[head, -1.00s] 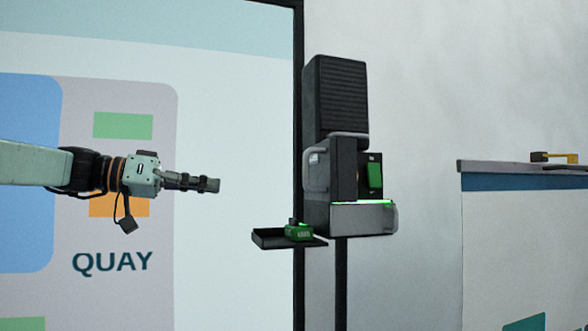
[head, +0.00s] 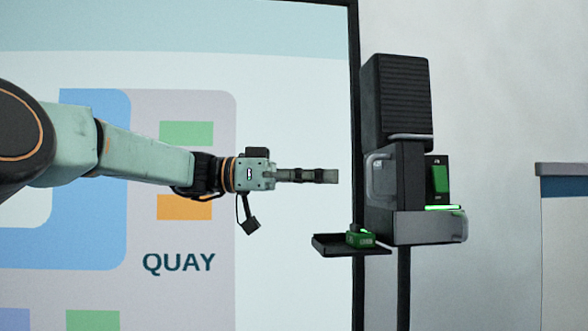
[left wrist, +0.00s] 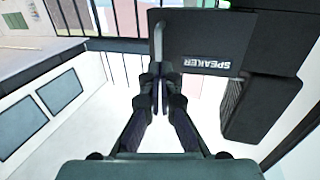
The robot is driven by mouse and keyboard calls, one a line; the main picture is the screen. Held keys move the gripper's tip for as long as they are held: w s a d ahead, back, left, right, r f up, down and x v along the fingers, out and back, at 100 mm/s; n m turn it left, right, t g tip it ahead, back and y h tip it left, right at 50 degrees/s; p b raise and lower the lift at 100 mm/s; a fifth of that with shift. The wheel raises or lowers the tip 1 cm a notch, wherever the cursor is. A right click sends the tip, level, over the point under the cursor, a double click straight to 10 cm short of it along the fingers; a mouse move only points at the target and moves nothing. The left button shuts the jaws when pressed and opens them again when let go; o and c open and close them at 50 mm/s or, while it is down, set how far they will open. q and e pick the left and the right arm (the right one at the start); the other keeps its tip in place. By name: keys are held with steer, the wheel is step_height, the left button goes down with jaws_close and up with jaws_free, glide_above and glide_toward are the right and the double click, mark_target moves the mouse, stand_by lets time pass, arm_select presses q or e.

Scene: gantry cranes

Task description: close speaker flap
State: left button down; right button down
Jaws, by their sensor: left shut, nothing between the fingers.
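The speaker unit (head: 398,95) is a black louvred box atop a device on a pole. A dark panel labelled SPEAKER (left wrist: 205,38) fills the upper part of the left wrist view, with a pale bar handle (left wrist: 158,45) at its left edge. In the head view a grey loop handle (head: 376,175) shows on the device's left side, below the louvred box; how far the flap stands open is unclear. My left gripper (head: 336,176) is shut and empty, pointing right, a small gap left of that handle. Its fingertips also show in the left wrist view (left wrist: 160,82). My right gripper is out of view.
A small black tray (head: 330,246) with a green battery-like block (head: 360,238) juts out below my left gripper. A black module with a green face (head: 440,178) sits at the device's right. A large QUAY panel (head: 290,100) stands behind my arm.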

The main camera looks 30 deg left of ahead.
mark_target(381, 178)
arm_select(q)
steer(key=shift+p+x, duration=0.6)
steer(key=shift+x, duration=1.35)
